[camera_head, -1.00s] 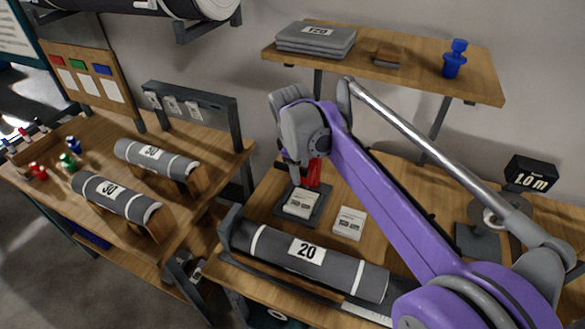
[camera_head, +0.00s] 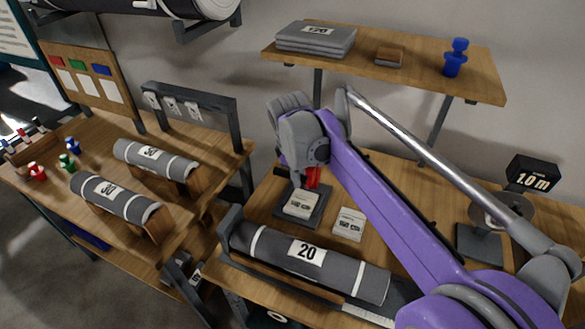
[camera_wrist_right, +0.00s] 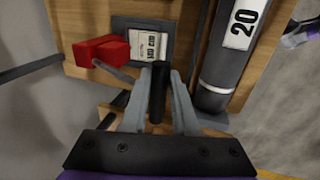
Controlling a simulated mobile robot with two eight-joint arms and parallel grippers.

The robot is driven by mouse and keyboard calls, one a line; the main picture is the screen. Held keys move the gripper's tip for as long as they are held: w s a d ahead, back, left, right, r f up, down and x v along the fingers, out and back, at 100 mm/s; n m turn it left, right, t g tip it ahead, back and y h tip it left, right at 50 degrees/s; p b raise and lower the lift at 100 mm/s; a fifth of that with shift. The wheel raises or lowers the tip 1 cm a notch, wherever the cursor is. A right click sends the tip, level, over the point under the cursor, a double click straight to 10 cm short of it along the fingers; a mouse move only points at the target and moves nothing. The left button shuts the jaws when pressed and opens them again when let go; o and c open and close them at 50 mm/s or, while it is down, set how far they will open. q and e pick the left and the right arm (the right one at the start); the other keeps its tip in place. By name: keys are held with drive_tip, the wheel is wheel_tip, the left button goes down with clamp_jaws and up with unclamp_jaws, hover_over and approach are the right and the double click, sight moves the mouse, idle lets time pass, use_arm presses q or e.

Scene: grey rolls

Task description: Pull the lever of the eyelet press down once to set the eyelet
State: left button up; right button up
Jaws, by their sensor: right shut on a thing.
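The eyelet press has a red body (camera_head: 313,179) on a dark base plate (camera_head: 318,212), mostly behind my right wrist in the head view. In the right wrist view its red body (camera_wrist_right: 101,50) is at upper left, and a thin rod runs from it to the dark lever handle (camera_wrist_right: 156,105). My right gripper (camera_wrist_right: 159,84) is shut on this handle, with one grey finger on each side. In the head view its fingertips are hidden behind the wrist. A pale printed piece (camera_head: 301,203) lies on the base plate.
A grey roll marked 20 (camera_head: 340,273) lies in front of the press. A pale printed block (camera_head: 349,224) sits beside it. A shelf (camera_head: 425,77) is above, behind my arm. A 1.0 m display (camera_head: 532,178) stands at right. Rolls marked 30 (camera_head: 130,208) lie on the left bench.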

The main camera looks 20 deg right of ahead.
drive_tip(key=shift+s+a+f+b, duration=0.1)
drive_tip(key=shift+s+f+b, duration=0.1)
drive_tip(key=shift+f, duration=0.2)
drive_tip(key=shift+s+a+f+b, duration=0.1)
drive_tip(key=shift+f+b, duration=0.1)
drive_tip(key=shift+f, duration=0.35)
drive_tip(key=shift+s+a+f+b, duration=0.1)
drive_tip(key=shift+a+f+b, duration=0.1)
drive_tip(key=shift+f+b, duration=0.4)
drive_tip(key=shift+f, duration=0.15)
drive_tip(key=shift+a+f, duration=0.1)
drive_tip(key=shift+f, duration=0.65)
drive_tip(key=shift+b, duration=0.3)
drive_tip(key=shift+s+f+b, duration=0.1)
drive_tip(key=shift+f+b, duration=0.3)
drive_tip(key=shift+f, duration=0.6)
